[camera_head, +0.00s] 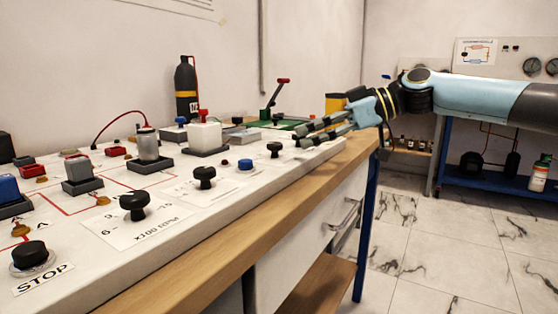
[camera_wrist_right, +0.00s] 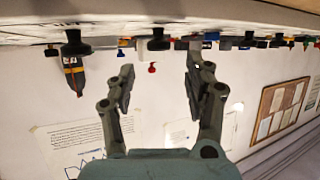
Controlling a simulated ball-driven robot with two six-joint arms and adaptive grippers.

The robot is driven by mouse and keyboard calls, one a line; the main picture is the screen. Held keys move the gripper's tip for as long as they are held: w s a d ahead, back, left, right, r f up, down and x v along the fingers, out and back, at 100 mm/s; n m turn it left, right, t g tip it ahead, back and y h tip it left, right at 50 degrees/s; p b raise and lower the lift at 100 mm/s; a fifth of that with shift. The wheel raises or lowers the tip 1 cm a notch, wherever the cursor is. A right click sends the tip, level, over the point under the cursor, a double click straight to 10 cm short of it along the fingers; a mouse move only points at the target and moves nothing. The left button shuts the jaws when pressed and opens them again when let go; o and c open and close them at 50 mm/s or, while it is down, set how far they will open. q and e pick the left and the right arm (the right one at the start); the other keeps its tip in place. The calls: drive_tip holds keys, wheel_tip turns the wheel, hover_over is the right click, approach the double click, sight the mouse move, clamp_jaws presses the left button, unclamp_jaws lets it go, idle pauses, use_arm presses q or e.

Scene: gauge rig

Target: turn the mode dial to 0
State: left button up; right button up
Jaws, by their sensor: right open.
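Three black dial knobs stand along the front of the white panel in the head view: a large one (camera_head: 134,204), a middle one (camera_head: 204,176) and a small one (camera_head: 274,149). My left gripper is not in view.
A black STOP button (camera_head: 30,254) is at the front left. Red and blue buttons (camera_head: 245,164), a white block with a red knob (camera_head: 205,135) and a green-based lever (camera_head: 272,100) stand on the panel. A dark bottle (camera_head: 186,88) is behind. The wooden bench edge (camera_head: 250,225) runs in front.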

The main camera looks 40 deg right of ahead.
sight(277, 143)
drive_tip(key=b+x, duration=0.2)
drive_tip(key=x, duration=0.3)
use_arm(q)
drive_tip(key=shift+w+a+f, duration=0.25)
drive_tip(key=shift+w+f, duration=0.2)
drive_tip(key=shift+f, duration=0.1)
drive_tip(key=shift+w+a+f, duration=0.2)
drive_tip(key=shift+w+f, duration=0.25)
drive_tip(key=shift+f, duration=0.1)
use_arm(e)
drive_tip(key=shift+x, duration=0.75)
clamp_jaws()
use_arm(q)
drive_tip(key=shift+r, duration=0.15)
